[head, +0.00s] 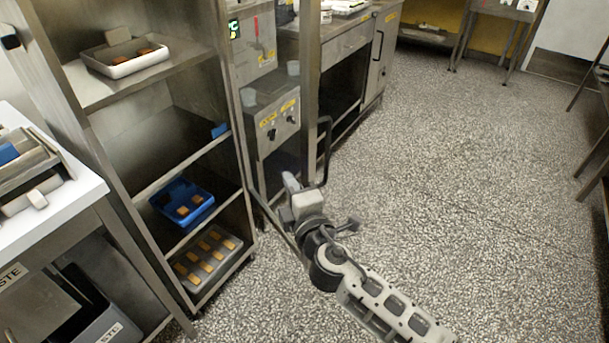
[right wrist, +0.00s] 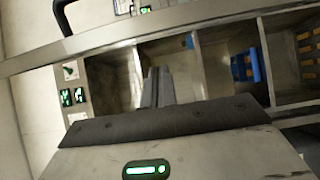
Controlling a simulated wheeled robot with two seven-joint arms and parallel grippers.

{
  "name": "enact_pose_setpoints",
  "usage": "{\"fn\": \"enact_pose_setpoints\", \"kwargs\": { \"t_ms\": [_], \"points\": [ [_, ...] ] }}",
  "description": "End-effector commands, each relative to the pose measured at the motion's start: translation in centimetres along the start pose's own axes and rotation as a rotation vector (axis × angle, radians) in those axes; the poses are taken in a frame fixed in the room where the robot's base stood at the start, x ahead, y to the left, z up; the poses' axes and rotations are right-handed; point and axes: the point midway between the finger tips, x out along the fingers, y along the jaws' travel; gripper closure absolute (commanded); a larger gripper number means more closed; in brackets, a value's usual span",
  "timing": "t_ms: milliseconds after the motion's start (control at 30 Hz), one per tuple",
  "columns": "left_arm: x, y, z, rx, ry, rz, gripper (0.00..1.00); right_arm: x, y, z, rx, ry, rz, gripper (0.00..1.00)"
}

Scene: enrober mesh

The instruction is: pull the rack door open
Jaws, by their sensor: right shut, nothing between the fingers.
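The metal rack (head: 146,195) stands at the left in the head view, its shelves exposed. Its door appears as a narrow metal frame (head: 311,90), standing out from the rack at an angle. A black bar handle (head: 326,150) is on the door's outer post; the handle also shows at the top left of the right wrist view (right wrist: 62,15). My right gripper (head: 291,189) is shut and empty, close to the post and below most of the handle. Its fingers (right wrist: 158,88) point toward the door frame in the wrist view. I cannot tell whether they touch it. My left gripper is out of view.
The rack holds a white tray (head: 84,57), a blue tray (head: 160,205) and a metal tray of orange-brown pieces (head: 235,243). A white-topped table (head: 88,184) stands at the left. Machines and a steel bench (head: 345,44) stand behind the door. The speckled floor (head: 470,160) is clear at right.

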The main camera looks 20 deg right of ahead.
Motion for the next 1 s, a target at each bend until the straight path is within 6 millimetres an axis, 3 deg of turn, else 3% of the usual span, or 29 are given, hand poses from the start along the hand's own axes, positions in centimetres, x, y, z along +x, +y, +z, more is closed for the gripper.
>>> {"fn": "enact_pose_setpoints", "kwargs": {
  "t_ms": [200, 767, 1000],
  "points": [
    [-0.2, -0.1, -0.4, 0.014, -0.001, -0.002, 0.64, 0.4, -0.1, 2.5, -0.003, -0.001, -0.003, 1.0],
    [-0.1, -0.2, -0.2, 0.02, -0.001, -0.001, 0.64, 0.6, -0.2, 3.6, -0.003, 0.011, -0.003, 1.0],
    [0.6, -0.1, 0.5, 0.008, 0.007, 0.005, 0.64, 1.6, -0.4, 7.9, -0.012, 0.108, -0.001, 1.0]
  ]
}}
